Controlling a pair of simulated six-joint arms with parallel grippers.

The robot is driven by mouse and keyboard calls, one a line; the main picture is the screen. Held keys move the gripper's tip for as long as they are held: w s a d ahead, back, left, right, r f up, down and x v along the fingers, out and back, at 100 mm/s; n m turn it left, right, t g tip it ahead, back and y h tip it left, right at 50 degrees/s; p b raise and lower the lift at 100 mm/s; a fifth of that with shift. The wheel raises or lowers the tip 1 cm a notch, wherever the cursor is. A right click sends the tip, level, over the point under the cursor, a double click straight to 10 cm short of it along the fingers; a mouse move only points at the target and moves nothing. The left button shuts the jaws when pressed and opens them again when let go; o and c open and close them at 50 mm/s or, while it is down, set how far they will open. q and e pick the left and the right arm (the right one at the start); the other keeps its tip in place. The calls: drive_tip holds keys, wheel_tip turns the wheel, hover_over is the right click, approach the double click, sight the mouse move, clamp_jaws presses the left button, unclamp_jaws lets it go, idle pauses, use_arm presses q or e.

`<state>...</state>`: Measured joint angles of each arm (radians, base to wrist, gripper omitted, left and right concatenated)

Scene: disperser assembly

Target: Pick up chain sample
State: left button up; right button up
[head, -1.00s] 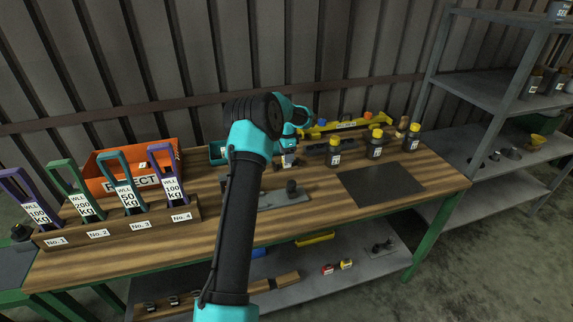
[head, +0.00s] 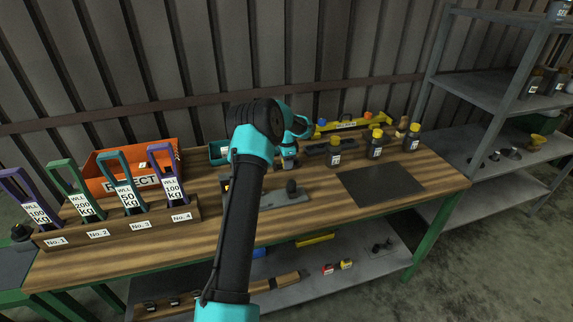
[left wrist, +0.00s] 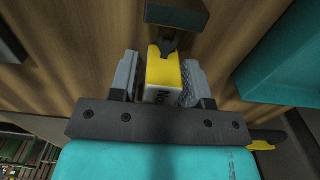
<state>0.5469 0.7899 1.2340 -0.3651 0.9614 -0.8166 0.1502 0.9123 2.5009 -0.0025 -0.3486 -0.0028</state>
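My left gripper (head: 289,163) is low over the back middle of the workbench, partly hidden by my arm in the head view. A narrow gap shows by the left finger, and the right finger is very close to the block. A dark fork-like fitting (left wrist: 169,42) joins the block's far end to a dark bar (left wrist: 177,14). I cannot tell whether this is the chain sample. My right gripper is not in view.
A teal bin (left wrist: 289,62) lies close to the right in the left wrist view. An orange reject bin (head: 112,187) and labelled lifting links in a wooden rack (head: 120,226) are at left. Bottles with yellow caps (head: 376,142) stand behind a dark mat (head: 381,185).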

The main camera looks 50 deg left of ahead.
use_arm(q)
clamp_jaws()
drive_tip(key=shift+r, duration=0.15)
wheel_tip(320, 180, up, 10)
drive_tip(key=shift+f, duration=0.1)
idle(0.6)
idle(0.5)
